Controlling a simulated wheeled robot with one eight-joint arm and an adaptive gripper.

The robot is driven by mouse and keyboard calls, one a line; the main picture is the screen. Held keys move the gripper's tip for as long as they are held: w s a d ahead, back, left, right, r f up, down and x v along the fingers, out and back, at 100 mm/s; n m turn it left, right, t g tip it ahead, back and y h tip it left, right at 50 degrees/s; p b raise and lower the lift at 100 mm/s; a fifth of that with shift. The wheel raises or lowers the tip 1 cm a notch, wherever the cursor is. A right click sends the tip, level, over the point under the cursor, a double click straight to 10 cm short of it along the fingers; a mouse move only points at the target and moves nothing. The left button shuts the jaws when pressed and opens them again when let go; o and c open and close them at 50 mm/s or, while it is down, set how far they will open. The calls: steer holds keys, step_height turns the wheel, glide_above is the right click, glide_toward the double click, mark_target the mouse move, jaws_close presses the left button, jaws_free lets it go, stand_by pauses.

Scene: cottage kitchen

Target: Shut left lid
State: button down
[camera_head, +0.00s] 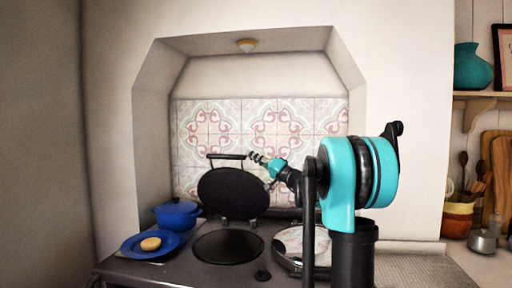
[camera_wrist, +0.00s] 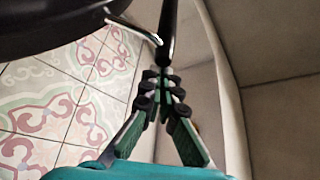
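The left lid (camera_head: 233,193) is a round black lid standing raised and tilted back behind the left hotplate (camera_head: 228,247). Its dark bar handle (camera_head: 226,156) runs across near its top edge. My gripper (camera_head: 258,158) is at the right end of this handle. In the wrist view, the lid's dark underside or edge (camera_wrist: 60,18) fills the upper left, and the handle (camera_wrist: 168,30) points down to my fingertips (camera_wrist: 161,76). The fingers are drawn together with their tips close. Whether they pinch the handle's end or only meet it is unclear.
A blue pot (camera_head: 177,214) and a blue plate (camera_head: 150,246) with a round yellowish item (camera_head: 151,244) are at the stove's left. A shiny right lid (camera_head: 289,243) lies partly hidden behind my arm. The tiled wall (camera_head: 230,125) and alcove side enclose the space.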

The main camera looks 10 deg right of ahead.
steer(key=s+a+f+n+g+y, duration=0.3)
steer(key=s+f+n, duration=0.6)
steer(key=s+f, duration=0.5)
steer(key=shift+s+a+f+y, duration=0.45)
steer(key=shift+a+y, duration=0.25)
steer(key=shift+a, duration=0.3)
steer(key=shift+r, duration=0.1)
